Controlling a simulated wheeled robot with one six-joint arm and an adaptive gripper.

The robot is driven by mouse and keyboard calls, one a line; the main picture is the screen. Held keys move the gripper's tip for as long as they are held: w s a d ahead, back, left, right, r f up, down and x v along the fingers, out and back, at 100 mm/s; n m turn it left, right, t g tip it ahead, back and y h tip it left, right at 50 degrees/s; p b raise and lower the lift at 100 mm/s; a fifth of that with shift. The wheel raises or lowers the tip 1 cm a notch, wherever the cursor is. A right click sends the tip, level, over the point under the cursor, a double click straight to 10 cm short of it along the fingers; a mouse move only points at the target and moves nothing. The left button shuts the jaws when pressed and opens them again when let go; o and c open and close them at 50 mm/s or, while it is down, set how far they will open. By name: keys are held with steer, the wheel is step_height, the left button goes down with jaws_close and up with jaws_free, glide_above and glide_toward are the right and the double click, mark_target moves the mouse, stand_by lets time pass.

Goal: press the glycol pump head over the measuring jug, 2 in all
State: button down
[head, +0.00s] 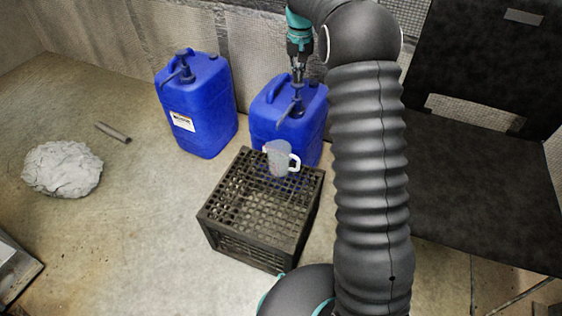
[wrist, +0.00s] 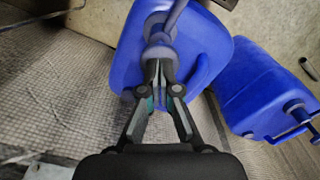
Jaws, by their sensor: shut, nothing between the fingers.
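Two blue jugs with dark pump heads stand on the floor. The right jug (head: 262,128) has its pump head (head: 298,86) just below my gripper (head: 298,72). In the wrist view my gripper (wrist: 159,68) is shut, with its fingertips at the right jug's pump head (wrist: 158,32); whether they touch it I cannot tell. The measuring jug (head: 278,160), clear with a white handle, stands upright on the crate in front of the right jug. The left jug (head: 205,110) bears a white label, and its pump (head: 182,66) is free. Which jug holds glycol I cannot read.
The black crate (head: 230,228) stands upside down on the floor. A grey crumpled heap (head: 62,168) and a short pipe piece (head: 114,133) lie at the left. A dark panel (head: 475,170) is at the right. A wall lies close behind the jugs.

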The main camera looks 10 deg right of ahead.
mark_target(298, 85)
steer(key=shift+f+b, duration=0.7)
steer(key=shift+f, duration=1.4)
steer(key=shift+r, duration=0.2)
steer(key=shift+r+p, duration=2.45)
steer(key=shift+r, duration=0.3)
step_height(298, 85, up, 2)
steer(key=shift+p, duration=0.95)
step_height(298, 85, up, 4)
steer(key=shift+w, duration=0.1)
